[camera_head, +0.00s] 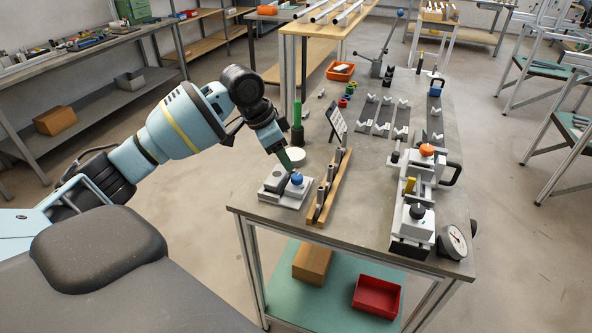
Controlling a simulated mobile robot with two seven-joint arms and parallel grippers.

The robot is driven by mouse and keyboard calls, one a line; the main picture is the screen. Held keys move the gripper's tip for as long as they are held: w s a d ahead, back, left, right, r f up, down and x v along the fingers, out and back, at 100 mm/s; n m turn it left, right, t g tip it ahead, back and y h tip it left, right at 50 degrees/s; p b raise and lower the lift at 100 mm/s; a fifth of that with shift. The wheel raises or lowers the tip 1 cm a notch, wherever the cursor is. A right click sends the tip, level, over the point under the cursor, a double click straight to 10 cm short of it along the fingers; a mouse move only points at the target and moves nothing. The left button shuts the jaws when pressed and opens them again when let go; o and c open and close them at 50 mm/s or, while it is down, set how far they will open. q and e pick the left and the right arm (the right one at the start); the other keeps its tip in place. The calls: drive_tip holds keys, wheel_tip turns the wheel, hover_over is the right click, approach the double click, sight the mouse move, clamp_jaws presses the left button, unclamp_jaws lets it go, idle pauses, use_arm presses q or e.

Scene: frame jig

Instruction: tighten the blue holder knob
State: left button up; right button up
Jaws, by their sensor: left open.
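The blue holder knob (297,179) sits on a small grey holder block (272,194) at the near left corner of the workbench. My left gripper (289,164) reaches down from the upper left, with its fingertips just above and beside the blue knob. It is open. Whether the fingers touch the knob cannot be made out at this size. My right gripper is not in view.
A wooden rack with grey pins (328,190) stands just right of the holder. A white round piece (295,157) and a green-topped cylinder (297,125) stand behind it. A fixture with an orange knob (426,150) and a dial gauge (454,241) occupy the bench's right side.

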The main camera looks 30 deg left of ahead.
sight(297, 176)
use_arm(q)
drive_tip(key=x, duration=0.7)
drive_tip(key=shift+w+f, duration=0.2)
drive_tip(key=shift+c, duration=0.3)
drive_tip(key=c, duration=0.9)
